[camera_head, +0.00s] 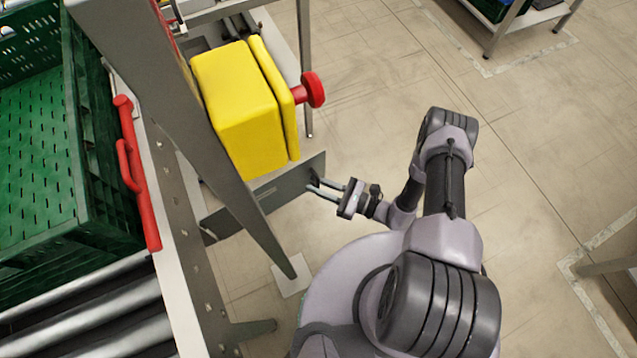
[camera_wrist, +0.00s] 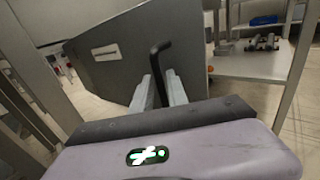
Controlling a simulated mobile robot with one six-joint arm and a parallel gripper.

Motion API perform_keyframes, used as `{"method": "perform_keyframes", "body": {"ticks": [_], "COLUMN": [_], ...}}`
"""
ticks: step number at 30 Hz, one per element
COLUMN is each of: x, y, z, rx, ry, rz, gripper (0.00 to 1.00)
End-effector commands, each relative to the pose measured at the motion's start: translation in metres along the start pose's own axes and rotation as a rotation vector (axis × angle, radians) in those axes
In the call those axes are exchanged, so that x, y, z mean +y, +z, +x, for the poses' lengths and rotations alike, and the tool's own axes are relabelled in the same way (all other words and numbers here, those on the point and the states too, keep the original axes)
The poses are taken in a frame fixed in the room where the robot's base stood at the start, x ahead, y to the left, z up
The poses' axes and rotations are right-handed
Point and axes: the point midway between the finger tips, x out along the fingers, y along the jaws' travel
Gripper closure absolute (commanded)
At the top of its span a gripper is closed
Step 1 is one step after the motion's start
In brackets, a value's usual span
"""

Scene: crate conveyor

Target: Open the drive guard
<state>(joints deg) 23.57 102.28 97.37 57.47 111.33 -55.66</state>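The drive guard is a flat dark grey panel (camera_head: 273,194). It stands out at an angle from the conveyor's side, below the yellow box, and partly behind a grey frame leg. In the wrist view the panel (camera_wrist: 105,75) fills the upper left and has a pale label. Its black bent handle (camera_wrist: 160,62) rises near its right edge. My gripper (camera_head: 315,185) is at the panel's right end, and its fingers (camera_wrist: 160,86) are on either side of the handle. The fingers look apart in the head view; contact with the handle is unclear.
A yellow box (camera_head: 240,105) with a red knob (camera_head: 313,89) hangs above the panel. A green crate (camera_head: 95,205) sits on the conveyor rollers (camera_head: 95,305) at left, by a red bar (camera_head: 137,175). A shelf (camera_wrist: 255,64) stands behind at right.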

Motion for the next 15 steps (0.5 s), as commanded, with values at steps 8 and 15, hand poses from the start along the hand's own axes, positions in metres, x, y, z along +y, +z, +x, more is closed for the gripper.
{"method": "perform_keyframes", "body": {"ticks": [8, 15], "x": [-0.0009, -0.0014], "y": [0.0002, 0.0004], "z": [-0.0001, -0.0013], "rx": [0.0, 0.0], "ry": [-0.002, -0.004], "rz": [0.0, 0.0], "gripper": [0.69, 0.69]}}
